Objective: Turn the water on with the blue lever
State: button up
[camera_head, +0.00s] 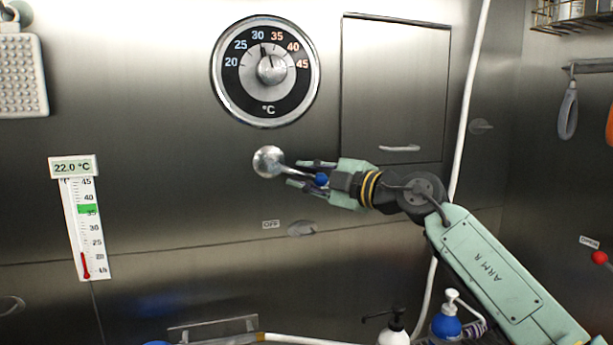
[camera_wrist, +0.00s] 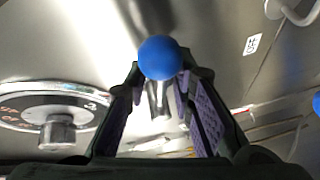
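The blue lever knob (camera_head: 321,179) sits between the two fingers of my gripper (camera_head: 293,174) in front of the steel wall. A round chrome hub (camera_head: 268,161) is just left of the fingertips. In the wrist view the blue knob (camera_wrist: 160,57) is between the fingertips, with a metal stem behind it. My gripper (camera_wrist: 160,75) looks open around the knob, with a finger on each side. Whether either finger touches it cannot be told. A small label reading OFF (camera_head: 271,224) is on the wall below the hub.
A round temperature dial (camera_head: 271,69) is above, its pointer near 30. A thermometer (camera_head: 88,225) at left reads 22.0 °C. A cabinet door (camera_head: 394,90) and white hose (camera_head: 466,95) are right of the dial. Pump bottles (camera_head: 446,325) stand below. A red knob (camera_head: 599,257) is far right.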

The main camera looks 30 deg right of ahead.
grip_shut()
dwell(0.4)
jog(key=shift+d+r+n+g, duration=0.1)
jog(key=shift+r+n+g, duration=0.25)
jog(key=shift+n, duration=0.15)
jog(key=shift+o, duration=1.4)
grip_release()
jog(key=shift+s, duration=0.15)
jog(key=v, duration=1.2)
